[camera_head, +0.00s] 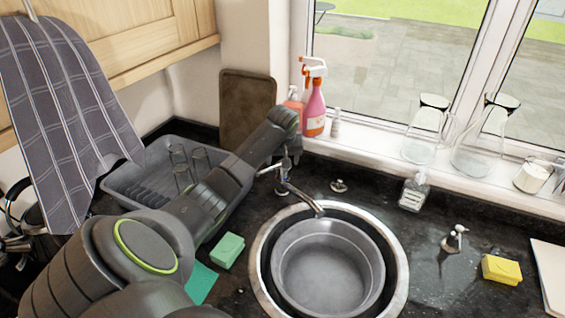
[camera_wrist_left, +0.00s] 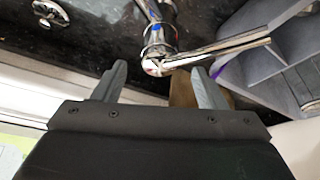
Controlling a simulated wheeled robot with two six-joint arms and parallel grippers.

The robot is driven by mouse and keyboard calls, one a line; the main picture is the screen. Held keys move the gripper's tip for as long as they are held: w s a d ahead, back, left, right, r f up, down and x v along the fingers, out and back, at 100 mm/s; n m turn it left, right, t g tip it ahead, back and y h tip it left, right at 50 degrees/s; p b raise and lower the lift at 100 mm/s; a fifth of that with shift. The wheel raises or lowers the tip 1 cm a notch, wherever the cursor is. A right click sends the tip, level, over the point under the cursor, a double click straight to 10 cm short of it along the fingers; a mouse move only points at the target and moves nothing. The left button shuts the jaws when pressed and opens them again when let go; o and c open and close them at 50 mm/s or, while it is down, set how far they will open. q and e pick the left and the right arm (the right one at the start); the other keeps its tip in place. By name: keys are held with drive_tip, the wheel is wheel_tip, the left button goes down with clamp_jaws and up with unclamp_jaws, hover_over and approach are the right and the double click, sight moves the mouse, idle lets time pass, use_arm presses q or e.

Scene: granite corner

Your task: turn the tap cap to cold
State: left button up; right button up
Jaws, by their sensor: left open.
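The chrome tap (camera_head: 287,187) stands behind the round sink, its spout reaching over the bowl. In the left wrist view its body (camera_wrist_left: 157,35) carries a blue ring, and its cap (camera_wrist_left: 155,65) shows a small red mark. A chrome lever (camera_wrist_left: 235,44) sticks out from the cap to the right. My left gripper (camera_wrist_left: 162,84) is open, with one finger on each side of the cap's end and visible gaps between. In the head view this gripper (camera_head: 291,152) is above the tap, partly hidden by my arm. My right gripper is in neither view.
A grey dish rack (camera_head: 150,172) with glasses lies left of the tap, under my arm. A brown board (camera_head: 246,105) leans at the corner. Spray bottles (camera_head: 314,105) stand on the sill behind. A grey basin (camera_head: 328,265) sits in the sink.

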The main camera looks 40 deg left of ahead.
sight(282, 170)
use_arm(q)
drive_tip(key=x, duration=0.3)
drive_tip(key=shift+f, duration=0.1)
drive_tip(key=shift+w+a+f, duration=0.15)
drive_tip(key=shift+w+f, duration=0.05)
drive_tip(key=shift+f, duration=0.35)
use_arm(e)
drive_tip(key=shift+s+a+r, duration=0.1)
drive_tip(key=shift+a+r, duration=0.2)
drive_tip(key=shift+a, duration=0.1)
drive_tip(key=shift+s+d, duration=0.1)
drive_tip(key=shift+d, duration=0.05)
